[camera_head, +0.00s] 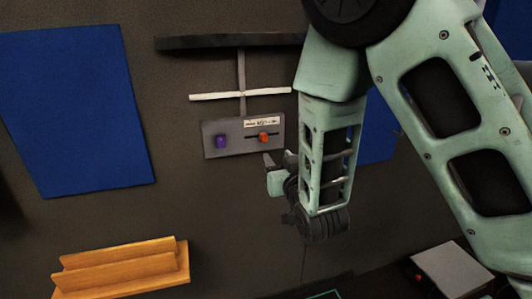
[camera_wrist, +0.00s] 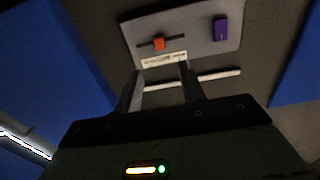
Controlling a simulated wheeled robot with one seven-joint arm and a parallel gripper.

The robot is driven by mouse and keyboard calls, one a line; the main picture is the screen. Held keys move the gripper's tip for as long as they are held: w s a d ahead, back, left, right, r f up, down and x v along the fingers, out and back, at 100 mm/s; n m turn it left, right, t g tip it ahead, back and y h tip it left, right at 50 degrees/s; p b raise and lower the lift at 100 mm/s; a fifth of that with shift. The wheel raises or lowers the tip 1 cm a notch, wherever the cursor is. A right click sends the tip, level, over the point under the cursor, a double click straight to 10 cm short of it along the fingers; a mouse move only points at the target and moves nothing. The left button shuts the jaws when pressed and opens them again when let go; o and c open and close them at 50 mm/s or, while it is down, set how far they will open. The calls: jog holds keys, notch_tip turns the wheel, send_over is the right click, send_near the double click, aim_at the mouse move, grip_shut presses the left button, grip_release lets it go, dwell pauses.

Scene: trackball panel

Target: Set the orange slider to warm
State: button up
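The orange slider (camera_head: 263,137) sits in a dark horizontal slot on the right part of a grey panel (camera_head: 213,148), below a white label (camera_head: 262,122) whose writing is too small to read. In the wrist view the panel appears upside down, with the orange slider (camera_wrist: 159,43) near the middle of its slot. My gripper (camera_head: 277,170) is just below the panel in the head view. In the wrist view its two fingers (camera_wrist: 160,80) are apart with nothing between them. They point toward the label and slider and appear not to touch the slider.
A purple control (camera_head: 222,141) is on the panel's left part. A white bar (camera_head: 240,96) and a dark shelf (camera_head: 225,42) are above. Blue wall panels (camera_head: 80,110) flank it. A wooden rack (camera_head: 125,265) is at lower left. A grey box (camera_head: 450,270) is at lower right.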

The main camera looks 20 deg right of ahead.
aim_at(264, 138)
jog(key=w+p, duration=0.1)
jog(key=w, duration=1)
jog(key=shift+w+p, duration=0.2)
jog(key=shift+p, duration=0.2)
jog(key=shift+c, duration=0.3)
